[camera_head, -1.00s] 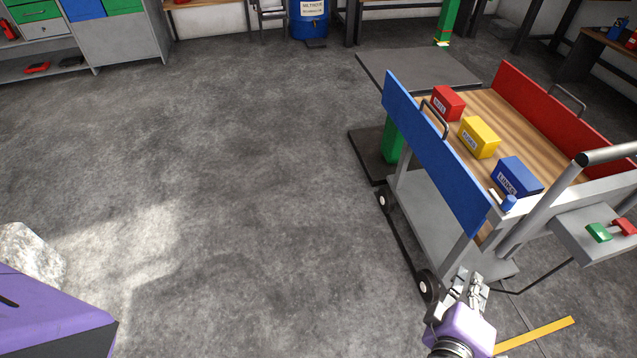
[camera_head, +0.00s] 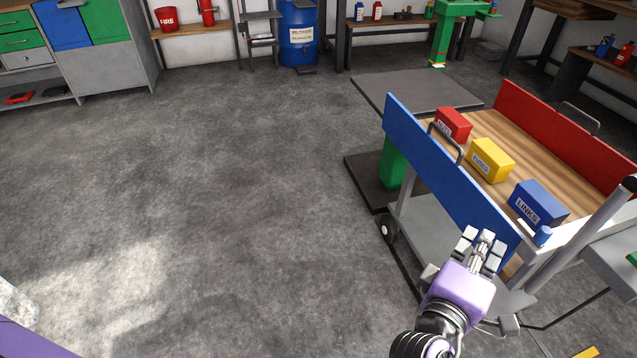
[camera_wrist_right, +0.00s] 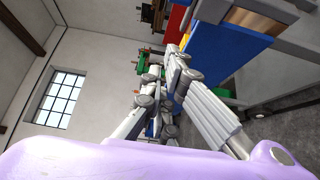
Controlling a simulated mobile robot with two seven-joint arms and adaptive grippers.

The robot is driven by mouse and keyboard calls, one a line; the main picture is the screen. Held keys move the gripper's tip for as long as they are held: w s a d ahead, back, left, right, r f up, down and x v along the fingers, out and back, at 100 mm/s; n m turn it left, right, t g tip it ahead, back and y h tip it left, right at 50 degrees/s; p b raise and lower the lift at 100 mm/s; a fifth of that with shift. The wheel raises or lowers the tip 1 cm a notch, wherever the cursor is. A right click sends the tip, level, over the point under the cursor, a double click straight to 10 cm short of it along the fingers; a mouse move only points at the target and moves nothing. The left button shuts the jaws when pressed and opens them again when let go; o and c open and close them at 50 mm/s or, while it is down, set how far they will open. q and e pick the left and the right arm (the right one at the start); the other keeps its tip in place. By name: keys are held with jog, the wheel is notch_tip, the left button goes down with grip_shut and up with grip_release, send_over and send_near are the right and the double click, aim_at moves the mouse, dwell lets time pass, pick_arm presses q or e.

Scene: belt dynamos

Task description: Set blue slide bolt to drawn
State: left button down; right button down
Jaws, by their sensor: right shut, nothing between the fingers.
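The blue slide bolt (camera_head: 543,236) is a small blue knob with a pale bar at the near end of the cart's blue side panel (camera_head: 445,170). My right gripper (camera_head: 482,238) is shut and empty. In the picture it overlaps the lower near part of the blue panel, left of the bolt and apart from it. Its metal fingers also show in the right wrist view (camera_wrist_right: 165,90), with the blue panel (camera_wrist_right: 225,45) beyond them. I cannot make out the bolt in the wrist view. My left gripper is out of view.
The cart's wooden deck (camera_head: 545,160) carries a red box (camera_head: 453,125), a yellow box (camera_head: 491,160) and a blue box (camera_head: 538,204). A red panel (camera_head: 560,130) closes its far side. A grey handle tube (camera_head: 580,235) rises at the near end. Open floor lies left of the cart.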

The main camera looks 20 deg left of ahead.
jog(key=x, duration=1)
jog(key=shift+s+d+f+p, duration=0.1)
jog(key=shift+s+d+p, duration=0.45)
jog(key=shift+d, duration=0.25)
jog(key=shift+s+d+p, duration=0.35)
jog(key=shift+s+d, duration=0.25)
jog(key=shift+d, duration=0.15)
jog(key=shift+s, duration=0.1)
jog(key=s+d, duration=0.1)
jog(key=s+d+p, duration=0.1)
jog(key=s, duration=0.1)
jog(key=shift+s+d+p, duration=0.1)
jog(key=shift+d+p, duration=0.2)
